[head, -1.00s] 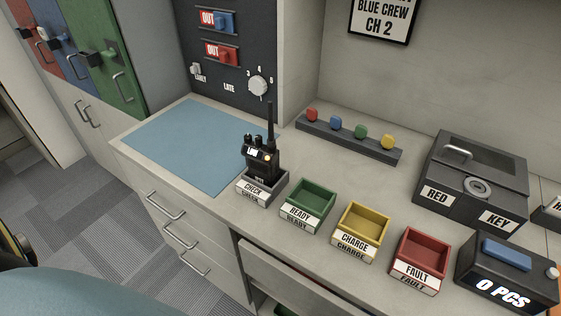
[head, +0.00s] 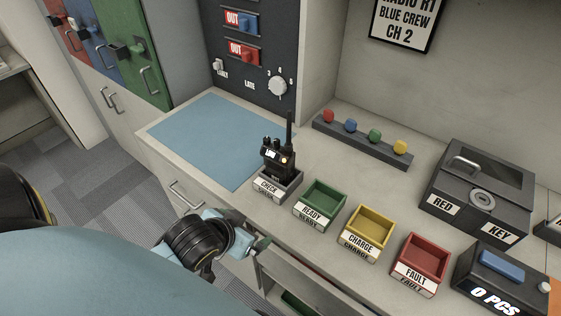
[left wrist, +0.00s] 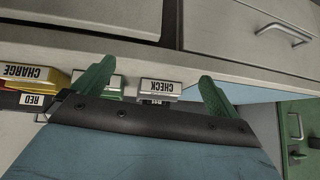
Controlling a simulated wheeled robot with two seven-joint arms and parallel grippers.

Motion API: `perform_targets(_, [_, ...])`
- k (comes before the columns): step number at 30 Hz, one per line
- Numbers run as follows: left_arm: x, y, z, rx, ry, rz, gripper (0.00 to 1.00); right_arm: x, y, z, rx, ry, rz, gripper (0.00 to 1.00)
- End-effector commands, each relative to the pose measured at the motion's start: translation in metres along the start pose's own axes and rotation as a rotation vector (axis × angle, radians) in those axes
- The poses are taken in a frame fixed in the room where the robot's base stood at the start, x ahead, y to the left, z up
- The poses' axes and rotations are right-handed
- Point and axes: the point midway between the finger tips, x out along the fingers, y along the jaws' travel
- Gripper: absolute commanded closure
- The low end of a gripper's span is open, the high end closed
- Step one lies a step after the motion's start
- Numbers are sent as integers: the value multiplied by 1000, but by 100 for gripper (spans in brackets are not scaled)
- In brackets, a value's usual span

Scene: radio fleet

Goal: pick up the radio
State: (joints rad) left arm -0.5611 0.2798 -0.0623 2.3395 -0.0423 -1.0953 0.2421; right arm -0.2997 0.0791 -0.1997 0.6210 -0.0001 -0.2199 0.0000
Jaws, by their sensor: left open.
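The radio (head: 278,161) is black with an upright antenna and a small lit screen. It stands upright in the grey CHECK tray (head: 272,190) on the counter. My left gripper (head: 257,246) is low in front of the counter's front edge, below the CHECK tray and apart from it. In the left wrist view its two green fingers (left wrist: 157,75) are spread with nothing between them, and the CHECK tray (left wrist: 160,89) appears upside down beyond them. The radio is mostly hidden there. My right gripper is not in view.
Green READY (head: 320,203), yellow CHARGE (head: 367,232) and red FAULT (head: 420,262) trays line the counter right of the radio. A blue mat (head: 212,138) lies clear to its left. A knob rack (head: 360,142) stands behind. A drawer below the counter is open near my left gripper.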

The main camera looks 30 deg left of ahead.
Motion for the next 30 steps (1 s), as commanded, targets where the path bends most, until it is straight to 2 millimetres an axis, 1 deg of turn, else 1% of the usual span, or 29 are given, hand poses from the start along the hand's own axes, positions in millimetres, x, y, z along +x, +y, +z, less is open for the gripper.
perform_targets(1, [-8,-10,-20,-9,83,-8,2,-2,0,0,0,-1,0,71])
perform_targets(3, [-18,-20,-47,-30,197,-8,2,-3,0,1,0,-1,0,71])
perform_targets(6, [-34,-27,-80,-51,337,13,2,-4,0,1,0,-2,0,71])
perform_targets(9, [-48,-30,-103,-62,437,40,2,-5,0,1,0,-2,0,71])
perform_targets(12, [-52,-30,-115,-68,485,58,2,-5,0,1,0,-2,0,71])
perform_targets(14, [-49,-30,-120,-71,496,61,2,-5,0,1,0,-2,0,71])
perform_targets(16, [-40,-30,-125,-72,498,62,2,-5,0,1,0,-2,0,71])
perform_targets(21, [-13,-28,-140,-71,495,61,2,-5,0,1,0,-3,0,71])
perform_targets(25, [4,-28,-148,-71,493,60,2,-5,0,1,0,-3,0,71])
perform_targets(30, [15,-27,-154,-71,492,61,2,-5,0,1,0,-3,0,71])
